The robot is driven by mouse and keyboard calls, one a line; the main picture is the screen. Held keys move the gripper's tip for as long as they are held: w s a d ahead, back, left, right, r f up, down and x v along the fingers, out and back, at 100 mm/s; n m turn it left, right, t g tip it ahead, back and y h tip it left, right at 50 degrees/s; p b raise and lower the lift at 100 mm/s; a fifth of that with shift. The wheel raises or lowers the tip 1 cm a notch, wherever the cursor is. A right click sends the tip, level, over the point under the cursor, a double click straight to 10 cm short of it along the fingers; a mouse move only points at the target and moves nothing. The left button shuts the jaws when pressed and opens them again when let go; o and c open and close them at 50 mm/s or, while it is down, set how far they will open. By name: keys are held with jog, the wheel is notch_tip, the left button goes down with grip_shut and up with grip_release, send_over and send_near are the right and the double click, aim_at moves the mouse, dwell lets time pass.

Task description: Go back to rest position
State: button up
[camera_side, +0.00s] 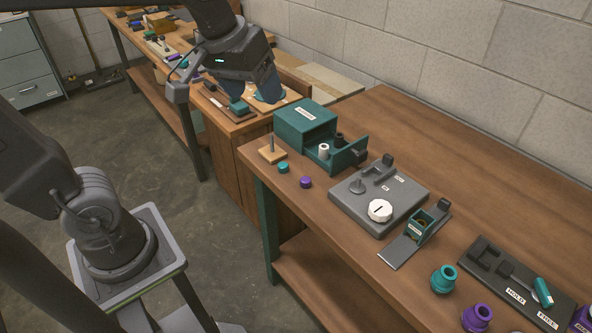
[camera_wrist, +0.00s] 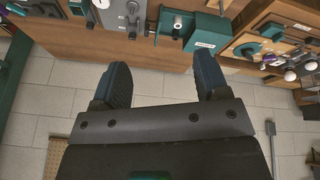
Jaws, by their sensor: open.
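My gripper (camera_side: 268,92) is high at the top of the side view, in front of the back bench and up and left of the teal box (camera_side: 305,122). Its blue-padded fingers are apart with nothing between them. In the wrist view my gripper (camera_wrist: 162,85) also shows open and empty, its two fingers well separated over pale tiles. Nothing is seen touching the fingers.
The bench (camera_side: 430,135) carries the teal box with an open drawer, a grey plate with a white knob (camera_side: 380,210), a small teal holder (camera_side: 421,225), a black tray (camera_side: 508,280) and teal and purple parts. Bare wood lies along the wall side.

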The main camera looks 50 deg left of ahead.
jog(key=s+f+m+t, duration=0.1)
jog(key=s+f+m, duration=0.3)
jog(key=s, duration=0.4)
jog(key=shift+s+f, duration=0.35)
